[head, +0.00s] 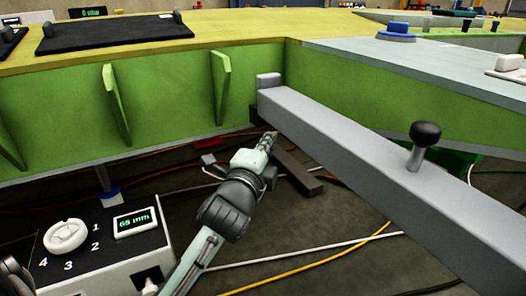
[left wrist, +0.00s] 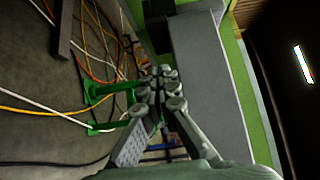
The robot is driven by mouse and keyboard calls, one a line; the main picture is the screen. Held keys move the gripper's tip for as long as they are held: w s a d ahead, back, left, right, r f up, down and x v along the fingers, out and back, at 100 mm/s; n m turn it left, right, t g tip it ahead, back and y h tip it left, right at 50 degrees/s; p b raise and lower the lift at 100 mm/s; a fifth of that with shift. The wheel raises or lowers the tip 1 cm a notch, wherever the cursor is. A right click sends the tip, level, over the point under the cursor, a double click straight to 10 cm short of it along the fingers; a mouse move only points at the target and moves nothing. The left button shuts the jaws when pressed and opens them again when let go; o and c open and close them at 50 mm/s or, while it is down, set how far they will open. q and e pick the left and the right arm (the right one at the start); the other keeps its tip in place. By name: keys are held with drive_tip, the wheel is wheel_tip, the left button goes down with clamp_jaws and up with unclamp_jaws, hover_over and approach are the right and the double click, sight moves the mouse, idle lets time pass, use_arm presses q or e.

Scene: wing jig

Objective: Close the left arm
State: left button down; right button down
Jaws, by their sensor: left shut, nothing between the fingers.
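A long grey jig arm (head: 345,150) runs from the lower right to the inner corner of the green-sided wing frame (head: 165,100). A black ball knob (head: 425,133) stands on a short post on its top. A small grey block (head: 268,80) rises at its far end, close to the green side panel; I cannot tell whether they touch. My left gripper (head: 272,138) is shut and empty, low beside the arm's left face near its far end. In the left wrist view its fingertips (left wrist: 160,76) are together beside the grey arm (left wrist: 208,85).
A control box with a white dial and a "65 mm" display (head: 136,221) stands at lower left. Cables (head: 300,252) cross the floor. A dark bar (head: 298,172) lies below the grey arm. A black pad (head: 115,32) lies on the yellow top.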

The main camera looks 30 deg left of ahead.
use_arm(q)
drive_tip(key=w+a, duration=0.4)
drive_tip(key=shift+w, duration=0.4)
use_arm(e)
drive_tip(key=shift+w+a+f, duration=0.1)
drive_tip(key=shift+f, duration=0.5)
use_arm(q)
drive_tip(key=shift+w+a, duration=0.1)
